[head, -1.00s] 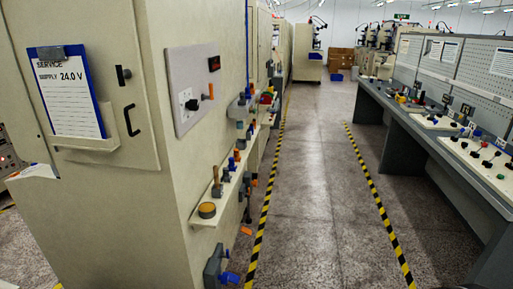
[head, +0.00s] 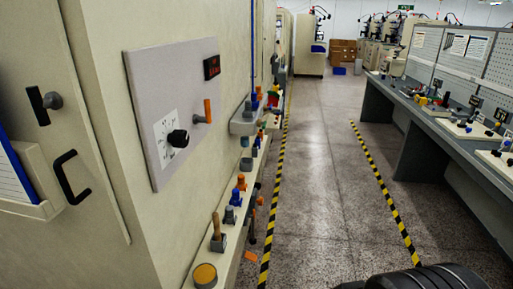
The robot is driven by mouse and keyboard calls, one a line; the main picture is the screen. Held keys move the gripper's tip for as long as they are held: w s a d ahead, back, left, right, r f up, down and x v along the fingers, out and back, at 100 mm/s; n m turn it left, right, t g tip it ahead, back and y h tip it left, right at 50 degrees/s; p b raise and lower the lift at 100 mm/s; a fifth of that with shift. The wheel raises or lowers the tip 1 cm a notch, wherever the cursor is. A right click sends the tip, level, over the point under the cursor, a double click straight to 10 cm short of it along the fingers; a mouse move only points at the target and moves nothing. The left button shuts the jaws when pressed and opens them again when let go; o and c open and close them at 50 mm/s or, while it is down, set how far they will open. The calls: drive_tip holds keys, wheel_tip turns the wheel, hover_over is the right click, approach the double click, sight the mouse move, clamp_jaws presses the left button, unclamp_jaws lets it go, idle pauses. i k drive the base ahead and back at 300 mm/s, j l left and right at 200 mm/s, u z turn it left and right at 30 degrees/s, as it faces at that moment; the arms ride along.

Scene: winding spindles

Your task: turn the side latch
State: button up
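A black T-shaped latch handle (head: 38,105) stands upright on the cabinet door at the left, above a black C-shaped pull (head: 70,178). Around the corner, the cabinet's side carries a grey panel (head: 180,75). On it are a black knob (head: 178,138) over a white dial and an upright orange lever (head: 207,110). No label shows which of these fittings is the side latch. A dark rounded part at the bottom right edge seems to be my arm. My gripper is not in view, and nothing is seen touching the cabinet.
A ledge (head: 205,262) with several small fittings and a yellow-topped round piece (head: 205,274) juts from the cabinet's side. The aisle floor (head: 325,200) between striped tapes is clear. A workbench (head: 440,145) runs along the right. Boxes (head: 343,52) stand at the far end.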

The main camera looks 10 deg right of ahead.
sight(39, 106)
drive_tip(key=u, duration=1.55)
